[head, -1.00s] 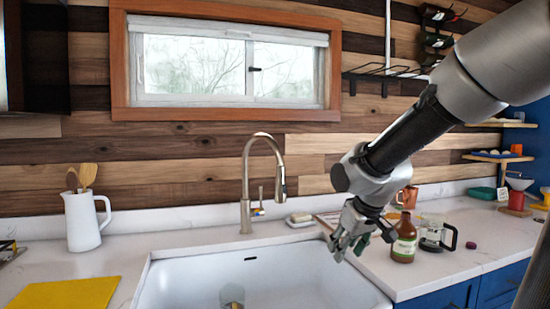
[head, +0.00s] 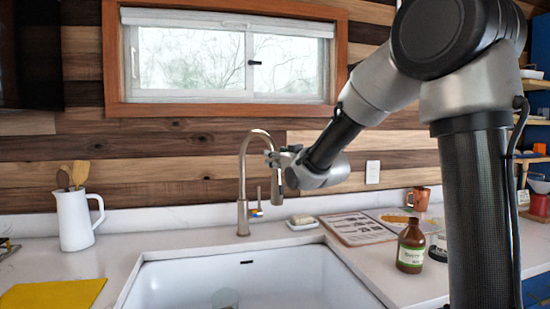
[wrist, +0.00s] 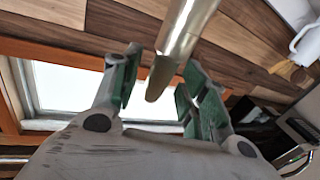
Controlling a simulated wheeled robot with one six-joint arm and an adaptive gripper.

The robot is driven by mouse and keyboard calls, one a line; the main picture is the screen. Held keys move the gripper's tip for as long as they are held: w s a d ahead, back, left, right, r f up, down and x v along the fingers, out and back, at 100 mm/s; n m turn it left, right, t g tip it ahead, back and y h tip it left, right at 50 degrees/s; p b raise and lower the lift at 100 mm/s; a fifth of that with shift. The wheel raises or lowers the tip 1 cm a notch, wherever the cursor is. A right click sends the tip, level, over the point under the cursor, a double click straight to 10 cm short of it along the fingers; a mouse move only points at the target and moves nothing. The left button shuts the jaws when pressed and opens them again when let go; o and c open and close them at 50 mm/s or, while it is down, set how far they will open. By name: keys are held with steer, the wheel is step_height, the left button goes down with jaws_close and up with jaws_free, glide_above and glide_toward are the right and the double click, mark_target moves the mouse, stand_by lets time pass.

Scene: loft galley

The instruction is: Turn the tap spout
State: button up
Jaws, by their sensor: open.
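The tap spout (head: 243,165) is a brushed metal gooseneck rising behind the white sink, with its tip hanging down on the right side. My gripper (head: 275,161) is at the spout's downturned end, reaching in from the right. In the wrist view the spout end (wrist: 178,45) hangs between the two green-padded fingers of my gripper (wrist: 155,92). The fingers are open, with a gap visible on the left side of the spout; whether the right finger touches it I cannot tell.
The white sink (head: 165,275) lies below. A soap dish (head: 302,222), a printed board (head: 358,228) and a brown bottle (head: 411,246) stand on the counter to the right. A white jug with wooden utensils (head: 75,220) and a yellow mat (head: 50,295) are on the left.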

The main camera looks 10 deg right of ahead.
steer(key=shift+x, duration=0.95)
jaws_close()
steer(key=shift+s+a, duration=0.1)
